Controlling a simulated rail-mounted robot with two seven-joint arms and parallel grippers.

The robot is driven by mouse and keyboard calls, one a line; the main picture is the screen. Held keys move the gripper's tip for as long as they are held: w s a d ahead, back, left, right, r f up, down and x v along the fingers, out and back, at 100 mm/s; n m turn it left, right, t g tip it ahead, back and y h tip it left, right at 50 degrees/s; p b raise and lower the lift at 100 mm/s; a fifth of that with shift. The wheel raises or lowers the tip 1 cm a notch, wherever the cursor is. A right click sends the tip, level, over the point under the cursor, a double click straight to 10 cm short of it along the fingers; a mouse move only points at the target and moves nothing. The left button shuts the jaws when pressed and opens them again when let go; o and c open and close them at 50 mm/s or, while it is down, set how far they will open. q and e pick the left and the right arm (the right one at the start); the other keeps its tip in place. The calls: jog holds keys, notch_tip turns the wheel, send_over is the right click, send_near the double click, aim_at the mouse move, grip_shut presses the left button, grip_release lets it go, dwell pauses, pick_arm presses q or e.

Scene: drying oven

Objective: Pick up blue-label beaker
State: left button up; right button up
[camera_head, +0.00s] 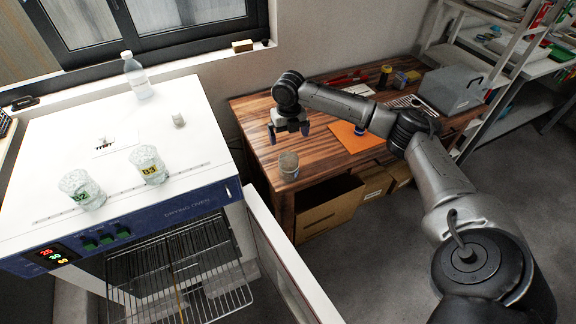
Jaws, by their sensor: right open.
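My right gripper (289,136) hangs over the left part of the wooden table, open and empty with its fingers pointing down. A small clear beaker (289,166) stands upright near the table's front left edge, below and apart from the gripper; I cannot make out a label colour on it. Two more glass beakers stand on top of the white drying oven: one with a green label (80,190) and one with a yellow label (149,165). No blue label is clearly readable on any beaker. My left gripper is out of view.
The drying oven (190,110) has its door (290,265) swung open beside the table, with wire racks inside. A clear bottle (136,76) stands on the oven top. An orange mat (357,138), a grey box (452,91) and small items lie on the wooden table (255,115).

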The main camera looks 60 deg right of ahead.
aim_at(289, 158)
jog(key=shift+n, duration=0.4)
notch_tip(289, 158, down, 8)
jog(key=shift+f+b, duration=0.25)
jog(key=shift+b, duration=0.8)
jog(key=shift+f+b, duration=1.05)
jog(key=shift+f, duration=1.65)
jog(key=c, duration=1)
jog(key=shift+r, duration=0.1)
jog(key=shift+c, duration=0.5)
